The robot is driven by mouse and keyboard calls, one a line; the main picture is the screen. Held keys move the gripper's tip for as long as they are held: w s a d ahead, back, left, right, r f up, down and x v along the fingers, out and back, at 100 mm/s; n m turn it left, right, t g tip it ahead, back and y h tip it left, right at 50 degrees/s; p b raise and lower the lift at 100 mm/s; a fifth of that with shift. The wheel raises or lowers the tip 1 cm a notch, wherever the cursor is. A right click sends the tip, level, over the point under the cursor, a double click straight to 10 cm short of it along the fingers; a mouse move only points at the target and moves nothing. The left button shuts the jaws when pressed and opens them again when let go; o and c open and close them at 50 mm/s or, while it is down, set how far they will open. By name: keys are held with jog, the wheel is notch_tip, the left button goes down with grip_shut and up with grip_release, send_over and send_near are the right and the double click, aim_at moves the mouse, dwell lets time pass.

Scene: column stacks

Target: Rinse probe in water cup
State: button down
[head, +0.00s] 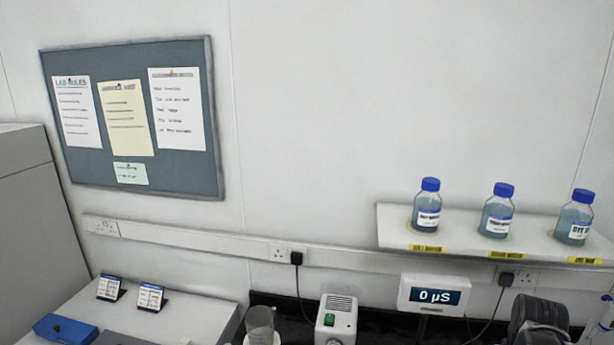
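A clear beaker-like cup (261,322) stands at the bottom edge, left of centre. Its lower part is cut off, and I cannot tell whether it holds water. A white meter (434,294) on the right has a dark display reading 0 µS. I cannot make out a probe in this view. My gripper does not show clearly. A dark, rounded form (538,314) sits at the bottom right, and I cannot tell what it is.
A white shelf (400,222) on the right wall bears three blue-capped bottles (428,205). A white box with a green switch (336,318) stands at the bottom middle. Two small labelled cards (150,297) and a blue box (65,329) are on the lower left surface (195,318).

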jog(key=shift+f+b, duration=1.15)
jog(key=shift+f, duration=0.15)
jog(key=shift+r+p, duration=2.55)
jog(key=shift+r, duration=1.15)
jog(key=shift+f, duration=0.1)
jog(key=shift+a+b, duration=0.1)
jog(key=shift+b, duration=0.2)
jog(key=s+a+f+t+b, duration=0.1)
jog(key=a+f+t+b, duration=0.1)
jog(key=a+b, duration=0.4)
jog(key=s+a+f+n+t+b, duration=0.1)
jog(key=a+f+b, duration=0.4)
jog(key=b, duration=0.6)
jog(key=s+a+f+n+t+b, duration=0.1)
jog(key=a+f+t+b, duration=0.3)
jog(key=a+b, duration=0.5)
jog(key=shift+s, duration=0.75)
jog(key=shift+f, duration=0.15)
